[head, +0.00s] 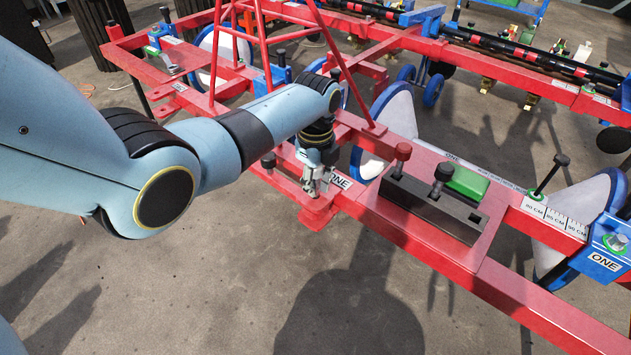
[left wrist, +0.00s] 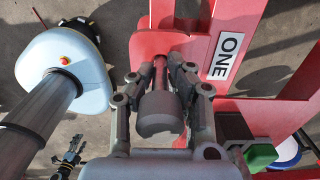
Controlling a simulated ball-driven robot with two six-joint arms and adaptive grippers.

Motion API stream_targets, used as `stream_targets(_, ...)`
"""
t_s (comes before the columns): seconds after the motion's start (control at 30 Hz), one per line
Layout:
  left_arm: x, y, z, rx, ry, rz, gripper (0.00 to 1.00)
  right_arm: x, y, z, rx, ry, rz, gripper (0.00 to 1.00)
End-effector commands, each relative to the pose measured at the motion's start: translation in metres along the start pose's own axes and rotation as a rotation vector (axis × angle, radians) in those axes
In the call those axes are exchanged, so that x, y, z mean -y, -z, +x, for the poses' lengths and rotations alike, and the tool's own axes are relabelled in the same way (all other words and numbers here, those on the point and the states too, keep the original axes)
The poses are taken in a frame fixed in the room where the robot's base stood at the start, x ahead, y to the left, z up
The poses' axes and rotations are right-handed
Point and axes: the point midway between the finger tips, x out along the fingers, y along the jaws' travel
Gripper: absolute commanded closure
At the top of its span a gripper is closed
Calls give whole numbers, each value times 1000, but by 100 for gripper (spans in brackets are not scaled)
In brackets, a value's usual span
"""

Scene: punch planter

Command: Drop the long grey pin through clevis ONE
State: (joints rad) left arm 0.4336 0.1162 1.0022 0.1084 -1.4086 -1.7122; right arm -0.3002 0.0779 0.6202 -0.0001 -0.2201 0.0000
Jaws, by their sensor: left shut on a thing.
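My left gripper (head: 318,186) is at clevis ONE (head: 318,212), the red bracket beside the white ONE label (head: 341,181). In the left wrist view the fingers of my left gripper (left wrist: 160,92) are shut on the grey pin (left wrist: 159,114), its thick head toward the camera. The shank looks reddish and points at the red clevis plate (left wrist: 146,45). Whether its tip is in the hole is hidden. The ONE label (left wrist: 226,55) shows beside it. A small dark gripper (left wrist: 70,156), probably my right one, is low left; its jaws are unclear.
A black slotted block (head: 430,207), a green block (head: 467,182) and a red-headed pin (head: 402,155) sit on the red frame. A black-headed pin (head: 550,172) stands by the scale. Blue-rimmed wheels flank the frame. The concrete floor in front is clear.

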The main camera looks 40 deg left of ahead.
Motion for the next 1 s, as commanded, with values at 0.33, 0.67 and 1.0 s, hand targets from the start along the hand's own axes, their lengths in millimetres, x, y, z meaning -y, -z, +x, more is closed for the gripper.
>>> stream_targets(0.33, 0, 0, 9, 0, 0, 0, 100, -3, -2, 7, 2, -4, -2, 40)
stream_targets(0.67, 0, 0, 14, 0, 0, 0, 100, -2, -2, 9, 3, -4, -2, 40)
stream_targets(1.0, 1, 0, 2, 0, 1, 0, 100, -3, 1, -4, -2, -3, -1, 40)
